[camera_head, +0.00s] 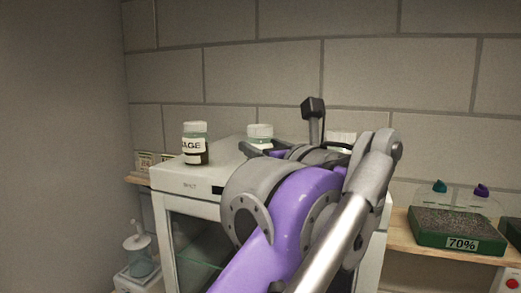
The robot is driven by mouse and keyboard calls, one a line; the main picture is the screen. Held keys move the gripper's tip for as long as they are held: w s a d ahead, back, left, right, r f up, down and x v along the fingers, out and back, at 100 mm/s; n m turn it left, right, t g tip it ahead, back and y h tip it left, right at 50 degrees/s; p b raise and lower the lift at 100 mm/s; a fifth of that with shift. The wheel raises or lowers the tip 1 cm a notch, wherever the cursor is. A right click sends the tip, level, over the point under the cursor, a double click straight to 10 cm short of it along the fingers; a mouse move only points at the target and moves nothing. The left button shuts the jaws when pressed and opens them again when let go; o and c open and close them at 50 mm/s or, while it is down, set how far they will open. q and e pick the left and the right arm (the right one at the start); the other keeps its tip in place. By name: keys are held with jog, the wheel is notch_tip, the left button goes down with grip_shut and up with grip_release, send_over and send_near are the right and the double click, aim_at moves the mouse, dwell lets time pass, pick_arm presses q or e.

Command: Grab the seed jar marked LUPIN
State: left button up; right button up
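A jar with a white lid and dark contents (195,151) stands upright at the left of the white cabinet's top. Its label ends in "AGE", and the start is turned away. A second white-lidded jar (260,131) stands further right; its lower part and any label are hidden behind my arm. I read LUPIN nowhere. My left gripper (290,138) is over the cabinet top, close to the second jar in the picture. My purple and grey arm covers most of it, so its opening and any contact are unclear. My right gripper is out of view.
The white cabinet (183,183) has a glass front. A pump bottle (139,257) stands low at left. A block wall closes the back.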

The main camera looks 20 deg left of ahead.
pick_arm(q)
jog(key=c, duration=0.9)
